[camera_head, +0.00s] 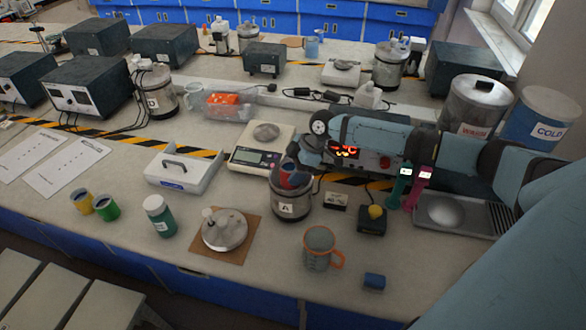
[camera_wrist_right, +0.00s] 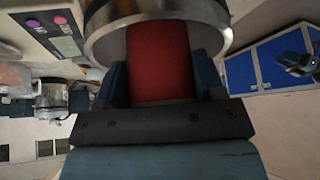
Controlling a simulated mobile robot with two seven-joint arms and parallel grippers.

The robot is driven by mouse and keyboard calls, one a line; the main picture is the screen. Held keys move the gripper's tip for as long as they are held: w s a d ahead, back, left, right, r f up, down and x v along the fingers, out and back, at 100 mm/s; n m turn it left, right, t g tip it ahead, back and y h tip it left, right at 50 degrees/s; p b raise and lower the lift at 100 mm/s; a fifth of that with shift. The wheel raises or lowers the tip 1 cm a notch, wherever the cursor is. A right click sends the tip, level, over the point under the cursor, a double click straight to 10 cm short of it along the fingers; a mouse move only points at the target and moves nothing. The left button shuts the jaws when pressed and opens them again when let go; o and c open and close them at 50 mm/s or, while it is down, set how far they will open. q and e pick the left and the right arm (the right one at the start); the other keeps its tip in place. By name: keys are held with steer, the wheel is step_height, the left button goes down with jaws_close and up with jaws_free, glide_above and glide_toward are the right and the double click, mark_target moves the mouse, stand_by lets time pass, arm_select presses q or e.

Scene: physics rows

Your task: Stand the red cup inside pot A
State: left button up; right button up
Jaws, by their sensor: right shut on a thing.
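Pot A (camera_head: 291,208) is a metal pot with an "A" label, standing open on the bench. My right gripper (camera_head: 291,174) is over its mouth, shut on the red cup (camera_wrist_right: 158,62). In the head view the cup (camera_head: 286,180) shows only as a small red patch between the fingers at the pot's opening. In the wrist view the cup overlaps the pot's metal rim (camera_wrist_right: 100,42); its base is hidden, and I cannot tell whether it touches the pot floor. What looks like my left gripper (camera_wrist_right: 298,64) is small at the wrist view's right edge, its jaws unclear.
A scale (camera_head: 258,152) stands behind pot A. A lid (camera_head: 225,230) lies on a brown board to the left. A grey mug with an orange handle (camera_head: 319,247) is in front, and a yellow-button box (camera_head: 374,218) is to the right.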

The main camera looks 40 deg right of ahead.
steer(key=shift+f, duration=0.1)
steer(key=shift+f, duration=0.5)
steer(key=o, duration=1)
steer(key=shift+r, duration=0.15)
steer(key=shift+r, duration=0.3)
steer(key=b+v, duration=0.1)
steer(key=v, duration=1.1)
steer(key=shift+r, duration=0.25)
